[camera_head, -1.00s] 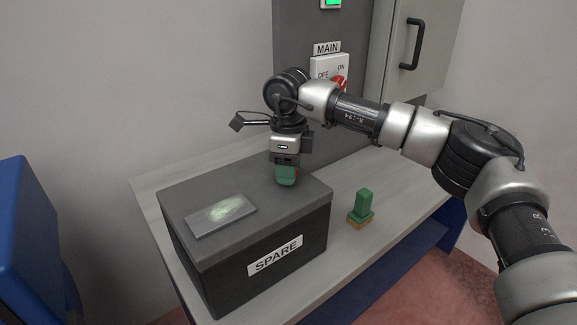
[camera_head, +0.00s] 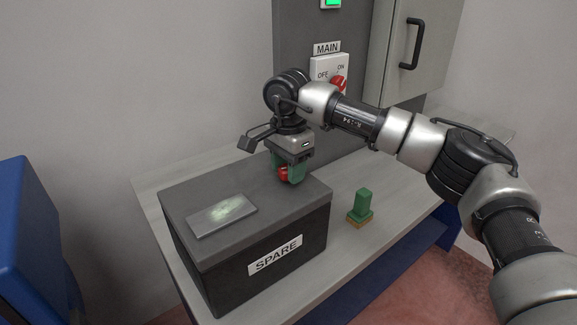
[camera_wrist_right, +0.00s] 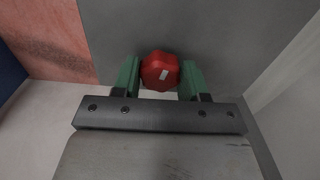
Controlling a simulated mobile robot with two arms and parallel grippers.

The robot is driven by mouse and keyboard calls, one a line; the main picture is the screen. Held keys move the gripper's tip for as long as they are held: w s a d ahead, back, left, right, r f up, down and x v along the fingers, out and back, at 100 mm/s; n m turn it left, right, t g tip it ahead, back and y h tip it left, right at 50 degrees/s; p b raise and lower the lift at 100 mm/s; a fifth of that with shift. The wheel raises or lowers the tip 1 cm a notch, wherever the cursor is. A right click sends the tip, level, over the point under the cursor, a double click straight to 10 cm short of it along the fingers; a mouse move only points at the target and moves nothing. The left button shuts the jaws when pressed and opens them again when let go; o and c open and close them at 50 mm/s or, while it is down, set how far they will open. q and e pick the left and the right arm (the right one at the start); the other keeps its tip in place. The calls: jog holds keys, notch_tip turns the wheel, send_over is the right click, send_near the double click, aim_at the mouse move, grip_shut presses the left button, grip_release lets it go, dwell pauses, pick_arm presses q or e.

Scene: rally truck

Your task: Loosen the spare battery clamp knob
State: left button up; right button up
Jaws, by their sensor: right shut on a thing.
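The spare battery is a dark grey box labelled SPARE (camera_head: 255,225) on the bench. Its red clamp knob (camera_head: 283,174) is at the back right of the top, partly hidden by my gripper. My right gripper (camera_head: 288,176) points down over it and is shut on the knob, with a green finger on each side. In the right wrist view the knob (camera_wrist_right: 160,70) is lobed with a white mark, slightly tilted, between the fingertips (camera_wrist_right: 160,78). My left gripper is not in view.
A green-handled brush or block (camera_head: 361,208) stands on the grey bench (camera_head: 400,205) right of the battery. A plate (camera_head: 222,215) lies on the battery top. The MAIN switch (camera_head: 337,82) with a red knob is on the panel behind. A blue object (camera_head: 25,240) is at the left.

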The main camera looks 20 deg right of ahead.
jog(key=shift+f+n, duration=0.15)
jog(key=shift+n, duration=1.05)
jog(key=o, duration=0.9)
jog(key=shift+o, duration=0.2)
notch_tip(320, 180, up, 11)
jog(key=shift+b, duration=0.45)
